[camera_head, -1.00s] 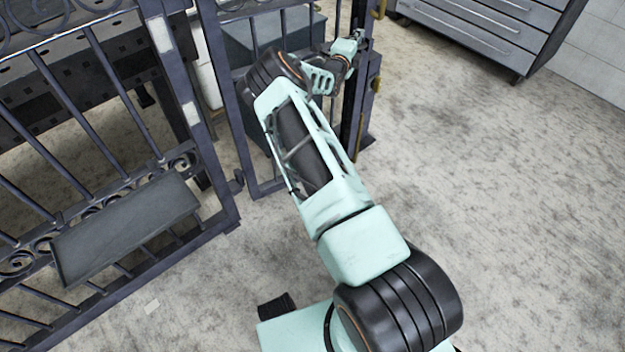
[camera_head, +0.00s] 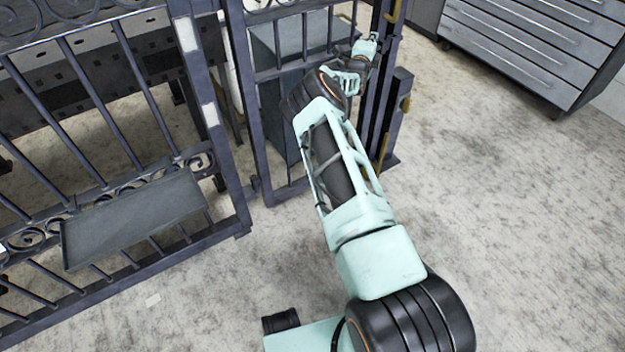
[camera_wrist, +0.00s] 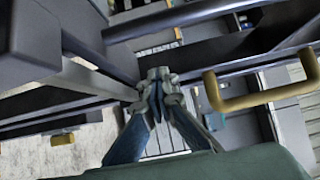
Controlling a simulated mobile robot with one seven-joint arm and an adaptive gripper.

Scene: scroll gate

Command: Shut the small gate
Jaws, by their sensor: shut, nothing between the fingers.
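The small gate (camera_head: 261,130) is a dark metal frame with upright bars, standing right of the fence panel in the head view. My forearm hides much of its middle and right side. My gripper (camera_head: 368,42) is at the gate's right side, near the dark post (camera_head: 385,100). In the wrist view my gripper (camera_wrist: 158,76) is shut and empty, with its fingertips together close to dark metal bars. A brass-coloured handle (camera_wrist: 232,102) shows to the right of the fingertips, apart from them. I cannot tell whether the fingers touch the gate, or whether it is fully closed.
A barred fence panel (camera_head: 115,130) with scrollwork and a grey shelf (camera_head: 135,218) stands at the left. A grey drawer cabinet (camera_head: 530,45) is at the top right. The floor (camera_head: 500,220) on the right is clear. A dark box stands behind the gate.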

